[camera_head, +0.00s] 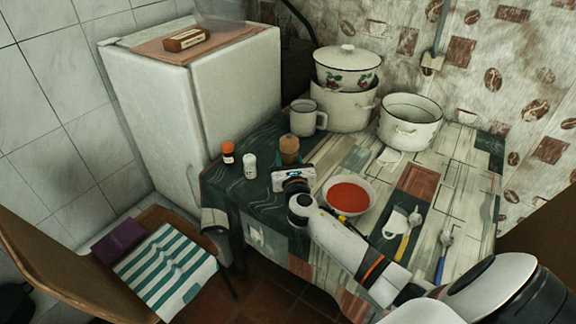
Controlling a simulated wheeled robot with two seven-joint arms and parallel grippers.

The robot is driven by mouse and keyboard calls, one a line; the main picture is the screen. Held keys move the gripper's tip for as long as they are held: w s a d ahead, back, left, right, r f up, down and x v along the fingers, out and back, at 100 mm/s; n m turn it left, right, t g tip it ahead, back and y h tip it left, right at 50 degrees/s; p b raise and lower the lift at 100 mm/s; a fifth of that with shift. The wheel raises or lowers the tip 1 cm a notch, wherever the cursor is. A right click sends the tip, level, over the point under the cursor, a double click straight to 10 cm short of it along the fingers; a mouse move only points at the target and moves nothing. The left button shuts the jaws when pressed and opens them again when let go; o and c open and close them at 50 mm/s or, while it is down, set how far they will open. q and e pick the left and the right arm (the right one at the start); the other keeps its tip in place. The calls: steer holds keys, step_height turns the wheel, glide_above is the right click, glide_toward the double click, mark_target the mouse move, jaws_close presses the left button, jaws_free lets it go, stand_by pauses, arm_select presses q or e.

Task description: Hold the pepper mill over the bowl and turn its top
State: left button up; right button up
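A short brown cylinder that looks like the pepper mill (289,146) stands upright on the dark cloth, left of the middle of the table. The white bowl (350,213) with red soup in it stands to its right and nearer to me. My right arm reaches in from the lower right, passing in front of the bowl. My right gripper (290,170) is at the near side of the mill, and its body covers the mill's lower part. Its fingers are hidden, so I cannot tell whether they touch the mill. My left gripper is out of view.
A small white shaker (250,167) and an orange-capped jar (228,154) stand left of the mill. A white mug (303,120) and enamel pots (409,127) stand behind. A yellow-handled utensil (403,245) and a blue-handled one (441,265) lie at right.

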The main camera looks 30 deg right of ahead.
mark_target(288, 146)
steer(key=shift+r+p, duration=0.4)
steer(key=shift+r, duration=1.8)
